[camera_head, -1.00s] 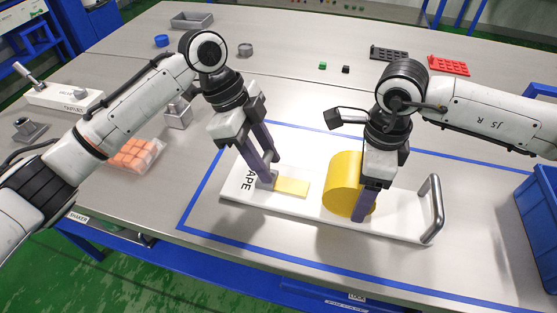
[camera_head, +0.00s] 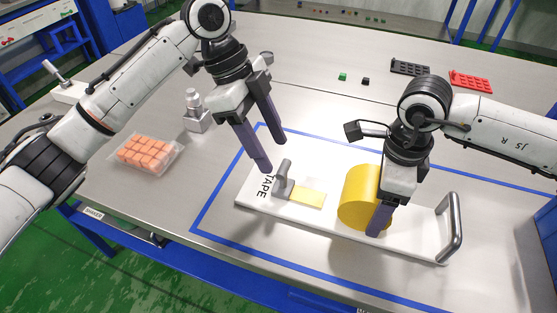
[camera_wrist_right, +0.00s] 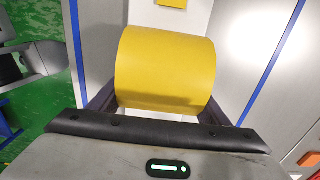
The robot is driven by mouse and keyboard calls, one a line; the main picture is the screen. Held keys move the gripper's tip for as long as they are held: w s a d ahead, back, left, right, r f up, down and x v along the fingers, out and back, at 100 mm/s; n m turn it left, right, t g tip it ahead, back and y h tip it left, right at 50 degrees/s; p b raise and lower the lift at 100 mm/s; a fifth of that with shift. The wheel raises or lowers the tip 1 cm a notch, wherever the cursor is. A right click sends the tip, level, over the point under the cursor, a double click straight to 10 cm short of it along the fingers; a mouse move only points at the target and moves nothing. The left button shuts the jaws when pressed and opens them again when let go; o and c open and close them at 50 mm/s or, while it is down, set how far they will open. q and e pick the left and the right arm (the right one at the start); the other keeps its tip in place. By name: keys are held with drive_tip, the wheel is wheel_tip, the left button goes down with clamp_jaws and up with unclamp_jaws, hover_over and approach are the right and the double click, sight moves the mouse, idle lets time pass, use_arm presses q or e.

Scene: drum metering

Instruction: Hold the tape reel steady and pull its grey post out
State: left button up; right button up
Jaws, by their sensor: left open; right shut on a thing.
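The yellow tape reel (camera_head: 360,198) lies on a white board (camera_head: 415,238) marked TAPE, and also shows in the right wrist view (camera_wrist_right: 165,68). My right gripper (camera_head: 379,222) is shut on the reel, with a finger at each end of it. The grey post (camera_head: 283,180) stands near the board's left end, beside a short pale yellow strip (camera_head: 308,195). My left gripper (camera_head: 273,159) is open and empty, its fingertips just above and behind the post. I cannot tell whether a finger touches the post.
A grey handle (camera_head: 455,228) rises at the board's right end. Blue tape (camera_head: 222,192) outlines the area around the board. A bag of orange cubes (camera_head: 149,152) and a grey fixture (camera_head: 196,112) lie left. A blue bin (camera_head: 546,235) stands right.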

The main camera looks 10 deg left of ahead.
use_arm(q)
drive_tip(key=v, duration=0.5)
drive_tip(key=shift+a+r, duration=0.1)
drive_tip(key=shift+r, duration=0.25)
use_arm(e)
drive_tip(key=o, duration=2)
